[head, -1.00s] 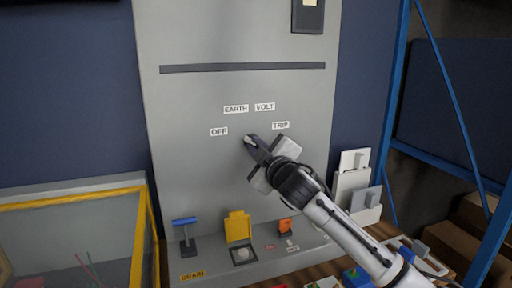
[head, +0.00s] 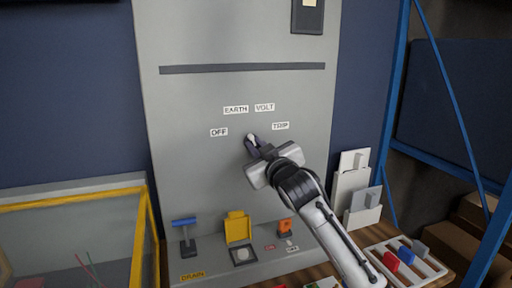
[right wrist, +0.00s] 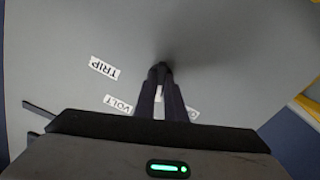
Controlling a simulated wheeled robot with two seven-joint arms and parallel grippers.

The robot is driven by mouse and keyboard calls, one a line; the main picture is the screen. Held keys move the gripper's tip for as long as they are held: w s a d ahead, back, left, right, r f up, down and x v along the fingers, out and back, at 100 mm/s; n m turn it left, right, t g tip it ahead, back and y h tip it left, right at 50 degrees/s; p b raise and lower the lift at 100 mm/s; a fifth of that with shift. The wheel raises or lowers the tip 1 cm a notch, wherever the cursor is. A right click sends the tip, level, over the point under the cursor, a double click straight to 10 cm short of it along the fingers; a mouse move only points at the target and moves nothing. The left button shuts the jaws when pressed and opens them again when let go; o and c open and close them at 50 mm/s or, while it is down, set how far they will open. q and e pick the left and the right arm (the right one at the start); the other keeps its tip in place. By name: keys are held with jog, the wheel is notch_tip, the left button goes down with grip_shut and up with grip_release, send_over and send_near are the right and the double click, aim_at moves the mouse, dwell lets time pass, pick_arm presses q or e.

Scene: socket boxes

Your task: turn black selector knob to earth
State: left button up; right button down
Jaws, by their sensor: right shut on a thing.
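The black selector knob (head: 252,139) with its pale top sits on the grey panel (head: 190,100), below the labels OFF (head: 219,132), EARTH (head: 236,109), VOLT (head: 264,107) and TRIP (head: 280,126). My right gripper (head: 257,149) is shut on the knob, its arm coming from the lower right. In the right wrist view the dark fingers (right wrist: 160,88) meet at the knob and hide most of it. TRIP and VOLT appear upside down there; another label is partly covered by the fingers. Which label the knob points at is hard to tell. My left gripper is not in view.
Along the panel's foot are a blue-handled lever (head: 184,222), a yellow flip cover (head: 238,228) and an orange switch (head: 285,226). A yellow-edged glass case (head: 75,235) stands left, a white rack with coloured blocks (head: 405,262) lower right.

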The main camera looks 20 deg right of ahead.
jog(key=shift+f, duration=0.1)
jog(key=c, duration=1.8)
grip_release()
jog(key=shift+s, duration=0.1)
jog(key=s+b, duration=0.1)
jog(key=s, duration=0.9)
jog(key=shift+d+b, duration=0.2)
jog(key=shift+b, duration=0.1)
